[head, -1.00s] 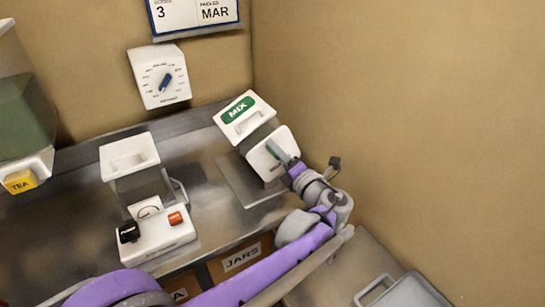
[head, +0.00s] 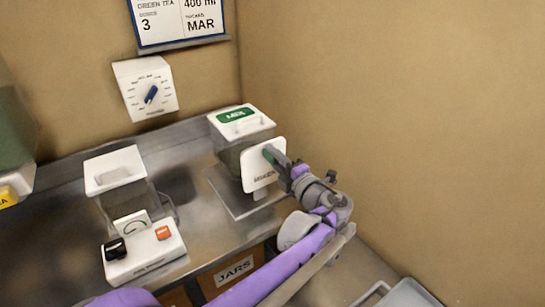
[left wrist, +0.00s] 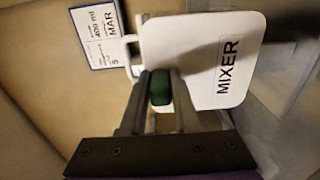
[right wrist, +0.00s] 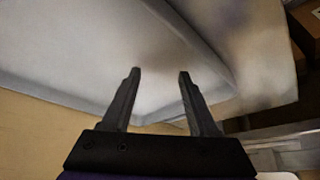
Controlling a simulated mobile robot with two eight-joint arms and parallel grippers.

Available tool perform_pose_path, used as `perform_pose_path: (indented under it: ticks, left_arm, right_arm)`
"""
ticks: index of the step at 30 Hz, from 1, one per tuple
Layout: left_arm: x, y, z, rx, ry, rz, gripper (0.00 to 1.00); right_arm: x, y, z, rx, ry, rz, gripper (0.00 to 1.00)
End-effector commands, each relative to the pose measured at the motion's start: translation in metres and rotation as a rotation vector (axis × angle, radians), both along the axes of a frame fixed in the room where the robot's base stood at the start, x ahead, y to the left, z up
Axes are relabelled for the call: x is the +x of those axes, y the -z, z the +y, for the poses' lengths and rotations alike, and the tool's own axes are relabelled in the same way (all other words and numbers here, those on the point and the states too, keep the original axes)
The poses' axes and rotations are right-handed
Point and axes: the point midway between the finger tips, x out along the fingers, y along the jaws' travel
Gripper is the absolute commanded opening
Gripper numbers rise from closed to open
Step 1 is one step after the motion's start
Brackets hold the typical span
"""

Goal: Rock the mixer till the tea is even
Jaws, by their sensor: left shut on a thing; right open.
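The mixer (head: 262,178) stands at the back right of the steel counter. Its tank has a white lid with a green MIX label (head: 236,115) and sits about level on its base plate. My left gripper (head: 272,156) is shut on the green handle at the mixer's white side panel. In the left wrist view, the green handle (left wrist: 161,88) is between the fingers, beside the panel marked MIXER (left wrist: 228,65). The tank wall looks dull grey-green; I cannot tell whether the tea is even. My right gripper (right wrist: 157,82) is open and empty, with a pale tray-like surface (right wrist: 120,40) beyond it.
A dial timer (head: 136,104) and a calendar sign (head: 165,30) are on the wall. A drawer marked JARS (head: 234,272) is below. A grey tray (head: 405,294) is at lower right.

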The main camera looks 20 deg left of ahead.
Motion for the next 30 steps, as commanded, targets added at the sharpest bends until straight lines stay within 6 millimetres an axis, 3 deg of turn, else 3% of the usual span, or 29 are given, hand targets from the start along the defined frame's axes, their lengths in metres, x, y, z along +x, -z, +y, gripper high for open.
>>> perform_pose_path:
  ticks: [6,7,12,23,30]
  left_arm:
    - [0.000,0.000,0.000,-0.001,0.000,0.000,0.00]
    - [0.000,0.000,0.000,-0.001,0.000,0.000,0.32]
    - [0.000,0.000,0.000,-0.001,0.000,0.000,0.60]
    - [-0.003,0.000,-0.005,-0.001,0.001,-0.001,0.60]
    - [-0.029,0.001,-0.039,-0.002,0.005,-0.001,0.60]
  right_arm:
    - [0.000,0.000,0.000,0.000,0.000,0.000,0.60]
    - [0.000,0.000,0.000,0.000,0.000,0.000,0.60]
    - [0.000,0.000,0.000,0.000,0.000,0.000,0.60]
    - [0.000,0.001,0.000,0.000,0.000,0.000,0.60]
    - [-0.001,0.005,0.000,0.000,0.000,0.002,0.60]
